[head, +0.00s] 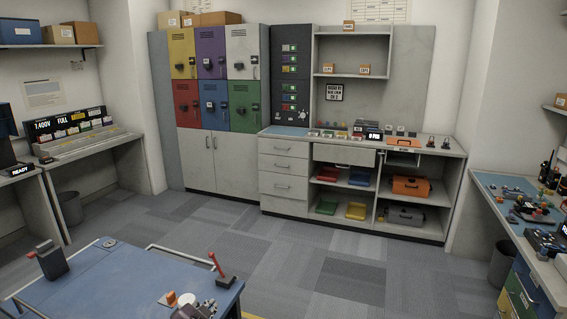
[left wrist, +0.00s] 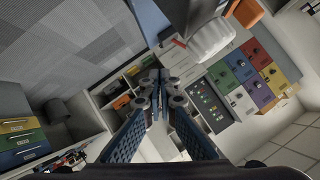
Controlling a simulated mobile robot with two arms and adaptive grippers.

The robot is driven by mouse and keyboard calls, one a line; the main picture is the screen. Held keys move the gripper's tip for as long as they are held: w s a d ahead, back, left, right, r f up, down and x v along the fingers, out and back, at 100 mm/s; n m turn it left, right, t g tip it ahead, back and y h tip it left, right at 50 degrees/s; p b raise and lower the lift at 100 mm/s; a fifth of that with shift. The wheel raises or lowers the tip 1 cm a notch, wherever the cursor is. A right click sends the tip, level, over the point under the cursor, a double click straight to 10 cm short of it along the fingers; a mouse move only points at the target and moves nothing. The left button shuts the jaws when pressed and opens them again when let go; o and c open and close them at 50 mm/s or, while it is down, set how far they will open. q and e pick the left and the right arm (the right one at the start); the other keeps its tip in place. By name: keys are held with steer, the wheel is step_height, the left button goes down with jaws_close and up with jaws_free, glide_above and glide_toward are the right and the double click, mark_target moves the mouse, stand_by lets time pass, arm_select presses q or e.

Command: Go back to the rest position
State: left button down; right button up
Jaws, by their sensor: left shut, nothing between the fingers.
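Beyond the tips that view shows the counter and the coloured lockers, tilted and apart from the fingers. My right gripper does not show in either view.
The blue top carries a dark upright block (head: 51,261), a red-handled device (head: 222,273) and a small orange piece (head: 171,298). A pale rail runs along its far side. The carpet (head: 330,265) is clear. A cluttered bench (head: 485,188) stands at right, a desk (head: 100,143) at left.

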arm_select(q)
steer(key=s+d+f+n+g, duration=0.1)
steer(key=s+f+g, duration=0.15)
steer(key=s, duration=0.65)
steer(key=s+d+f+n+g, duration=0.15)
steer(key=s+f, duration=0.25)
steer(key=s, duration=0.5)
steer(key=s+a+n+g, duration=0.3)
steer(key=s+n+g, duration=0.15)
steer(key=s, duration=1.95)
step_height(320, 180, down, 29)
steer(key=s+m+g+b, duration=0.1)
steer(key=s+b, duration=0.1)
steer(key=b, duration=0.1)
steer(key=s+a+f+g+b, duration=0.1)
steer(key=s+a+f+b, duration=0.1)
steer(key=s+f, duration=1.5)
steer(key=shift+a+f+y, duration=0.35)
steer(key=shift+f+y, duration=0.05)
steer(key=shift+f, duration=0.4)
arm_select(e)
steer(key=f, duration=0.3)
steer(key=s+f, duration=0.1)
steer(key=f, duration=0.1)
